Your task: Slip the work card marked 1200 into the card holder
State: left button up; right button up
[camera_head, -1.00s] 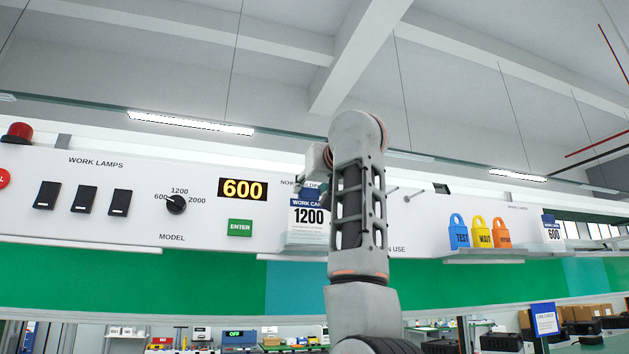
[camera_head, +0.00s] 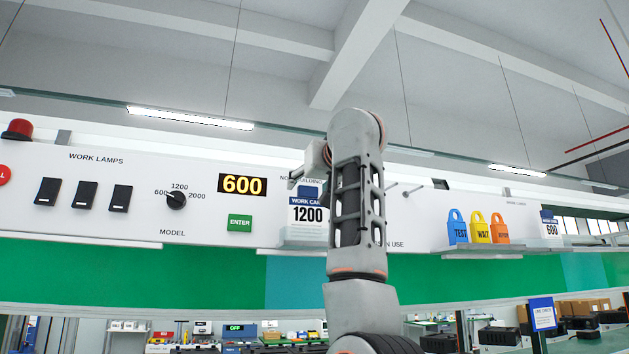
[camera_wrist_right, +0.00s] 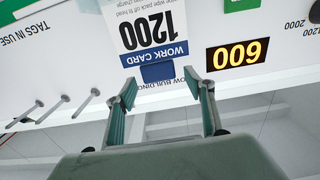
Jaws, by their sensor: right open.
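The white and blue work card marked 1200 (camera_head: 307,214) stands upright at the clear card holder (camera_head: 291,238) under the NOW BUILDING label. Its lower edge appears to be in the holder; my arm partly covers the right side. In the right wrist view the card (camera_wrist_right: 152,28) shows upside down with its blue tab (camera_wrist_right: 158,72). My right gripper (camera_head: 296,180) is open and empty, just above the tab. In the wrist view its two fingers (camera_wrist_right: 165,90) are spread, with the tab just beyond the tips, apart from them. My left gripper is out of view.
The panel carries a 600 display (camera_head: 242,185), a green ENTER button (camera_head: 240,223), a model knob (camera_head: 177,199) and black switches (camera_head: 84,195). Tag pegs (camera_head: 412,189) stick out right of my arm. A shelf right holds colored tags (camera_head: 480,229) and a 600 card (camera_head: 552,228).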

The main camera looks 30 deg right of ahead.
jog(key=v, duration=1.2)
